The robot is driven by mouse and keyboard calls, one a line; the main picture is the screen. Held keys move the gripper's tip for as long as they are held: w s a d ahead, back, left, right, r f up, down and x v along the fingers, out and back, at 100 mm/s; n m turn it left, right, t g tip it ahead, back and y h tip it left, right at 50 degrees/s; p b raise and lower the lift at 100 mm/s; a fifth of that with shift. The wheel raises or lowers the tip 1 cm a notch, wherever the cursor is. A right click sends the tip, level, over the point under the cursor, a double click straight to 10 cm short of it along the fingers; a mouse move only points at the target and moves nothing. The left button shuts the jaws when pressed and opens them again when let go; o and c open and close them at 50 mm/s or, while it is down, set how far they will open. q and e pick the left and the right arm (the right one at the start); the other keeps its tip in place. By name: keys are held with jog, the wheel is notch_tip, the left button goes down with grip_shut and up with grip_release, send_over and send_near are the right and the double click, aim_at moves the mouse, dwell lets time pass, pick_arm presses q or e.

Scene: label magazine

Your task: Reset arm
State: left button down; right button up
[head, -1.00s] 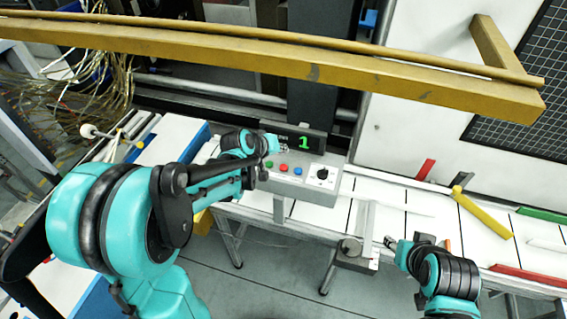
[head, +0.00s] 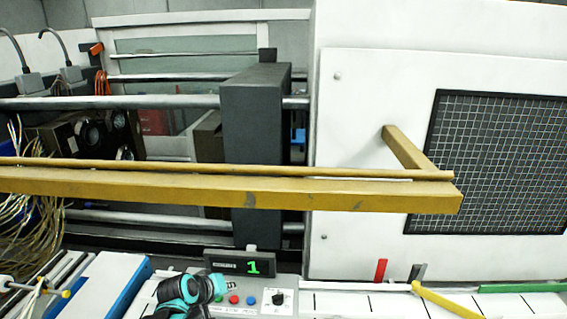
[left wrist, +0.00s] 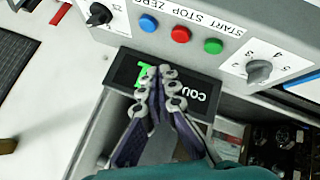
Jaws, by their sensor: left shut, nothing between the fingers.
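My left gripper (head: 217,284) shows at the bottom of the head view, in front of the left part of the grey control box (head: 262,300). In the left wrist view its fingers (left wrist: 158,76) are shut and empty, and they overlap the counter display (left wrist: 205,90). I cannot tell whether they touch it. The display also shows in the head view (head: 240,262) with a green 1. My right gripper is out of view.
A yellow beam (head: 330,193) with a rod on it spans the middle of the head view. A white panel with a dark mesh window (head: 500,160) stands behind at right. A yellow bar (head: 445,303) lies on the white slatted surface right of the box.

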pick_arm(q)
jog(key=s+f+m+y+b, duration=0.1)
jog(key=s+f+b, duration=0.3)
jog(key=s, duration=0.3)
jog(key=s+f+m+g+y+b, duration=0.1)
jog(key=s+f+m+b, duration=0.1)
jog(key=s+f+b, duration=0.3)
jog(key=s+f+m+b, duration=0.1)
jog(key=s+f+b, duration=0.3)
jog(key=s, duration=0.6)
jog(key=shift+s+f+y+b, duration=0.35)
jog(key=shift+s+y+b, duration=0.05)
jog(key=shift+b, duration=0.55)
